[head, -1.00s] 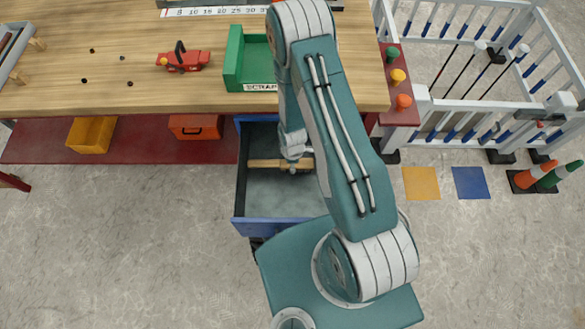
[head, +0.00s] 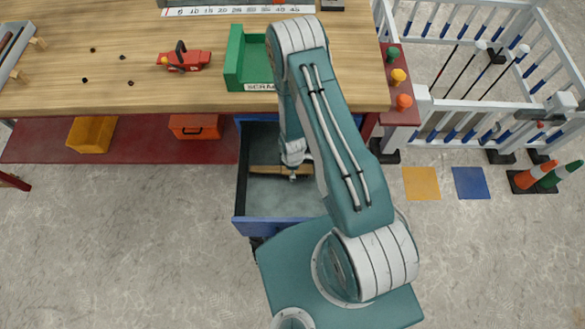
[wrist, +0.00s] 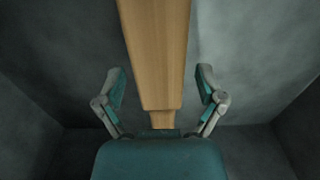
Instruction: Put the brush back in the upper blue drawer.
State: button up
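The blue drawer (head: 283,219) is pulled out under the workbench, with a grey inside. The brush (head: 262,169), with its light wooden body, lies across the inside of the drawer. In the wrist view the brush (wrist: 155,50) runs up between my fingers. My gripper (head: 293,176) is down in the drawer at the brush, partly hidden by my arm. In the wrist view my gripper (wrist: 161,78) is open, with a gap between each finger and the wood. I cannot tell whether the brush rests flat on the drawer floor.
The workbench (head: 150,98) carries a green scrap box (head: 236,60) and a red tool (head: 185,60). A yellow bin (head: 92,134) and a red case (head: 195,126) sit on the shelf below. A white fence (head: 440,120) stands at the right.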

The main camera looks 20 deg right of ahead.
notch_tip(320, 180, up, 38)
jog(key=w+m+t, duration=0.1)
jog(key=m+t, duration=0.2)
jog(key=m, duration=0.4)
jog(key=s+r+m+t, duration=0.2)
jog(key=s+r+m, duration=0.5)
jog(key=s+r, duration=0.8)
notch_tip(320, 180, up, 2)
jog(key=shift+s+d+r+t, duration=0.2)
jog(key=shift+d+t, duration=0.1)
jog(key=shift+d, duration=0.05)
